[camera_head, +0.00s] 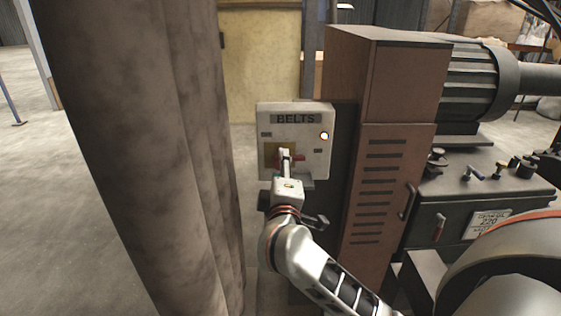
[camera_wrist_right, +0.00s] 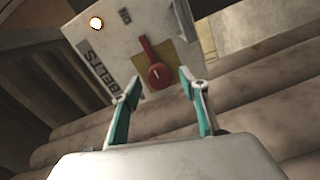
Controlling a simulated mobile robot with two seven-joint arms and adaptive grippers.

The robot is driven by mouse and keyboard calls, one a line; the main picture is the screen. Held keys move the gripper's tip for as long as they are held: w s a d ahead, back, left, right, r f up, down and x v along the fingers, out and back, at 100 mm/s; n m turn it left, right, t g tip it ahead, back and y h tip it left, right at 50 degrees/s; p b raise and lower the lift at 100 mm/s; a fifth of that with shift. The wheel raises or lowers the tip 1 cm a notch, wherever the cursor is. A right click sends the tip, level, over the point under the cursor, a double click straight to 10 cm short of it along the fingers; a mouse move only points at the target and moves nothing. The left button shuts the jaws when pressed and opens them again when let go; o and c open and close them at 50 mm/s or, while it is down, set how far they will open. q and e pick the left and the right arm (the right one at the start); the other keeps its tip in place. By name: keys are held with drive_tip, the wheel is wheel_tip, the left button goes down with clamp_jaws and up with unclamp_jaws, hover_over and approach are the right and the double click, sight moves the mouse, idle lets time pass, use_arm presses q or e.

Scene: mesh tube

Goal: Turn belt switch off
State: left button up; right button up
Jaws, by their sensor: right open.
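The switch box (camera_head: 318,112) is pale, with a BELTS label and a lit lamp (camera_head: 324,136). Its red rotary switch (camera_head: 299,158) sits on a yellow plate, and the handle points right in the head view. In the right wrist view the box appears rotated. There the red switch (camera_wrist_right: 159,75) points up toward a small label that seems to read ON. My right gripper (camera_head: 286,156) is in front of the switch, partly covering it. In the wrist view its teal-padded fingers (camera_wrist_right: 160,86) are apart, one on each side of the knob's lower end. Contact cannot be told. My left gripper is not in view.
A thick brown column (camera_head: 150,130) stands close to the left of the box. A brown vented cabinet (camera_head: 385,150) stands to its right, with a dark machine panel (camera_head: 480,195) and motor (camera_head: 480,85) beyond. Open concrete floor lies at far left.

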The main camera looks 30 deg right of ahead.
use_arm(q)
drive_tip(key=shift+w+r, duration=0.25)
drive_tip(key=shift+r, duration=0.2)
use_arm(e)
drive_tip(key=shift+x, duration=1.5)
drive_tip(key=c, duration=1.1)
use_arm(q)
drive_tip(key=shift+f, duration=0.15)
